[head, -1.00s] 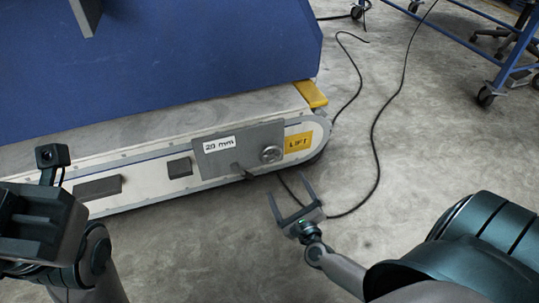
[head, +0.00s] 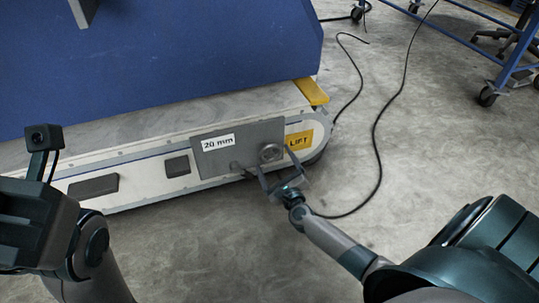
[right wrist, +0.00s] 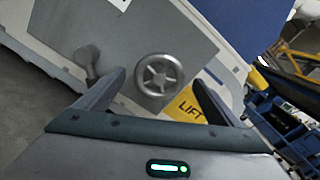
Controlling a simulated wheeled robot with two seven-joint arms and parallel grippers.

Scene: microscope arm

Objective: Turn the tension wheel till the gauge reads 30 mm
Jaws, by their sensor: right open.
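The tension wheel (head: 270,153) is a small silver handwheel on a grey panel (head: 240,137) at the right end of the conveyor's side. It shows clearly with its spokes in the right wrist view (right wrist: 160,75). The gauge label (head: 218,142) on the panel reads 20 mm. My right gripper (head: 278,168) is open and empty just in front of the wheel. In the right wrist view its fingers (right wrist: 160,88) are spread to either side of the wheel, apart from it. My left gripper (head: 30,215) is at the left edge; its fingers are not clearly seen.
A grey lever (right wrist: 88,60) sticks out of the panel left of the wheel. A yellow LIFT label (head: 299,140) is right of it. A black cable (head: 376,140) lies on the floor to the right. A blue wheeled frame (head: 500,75) stands at the upper right.

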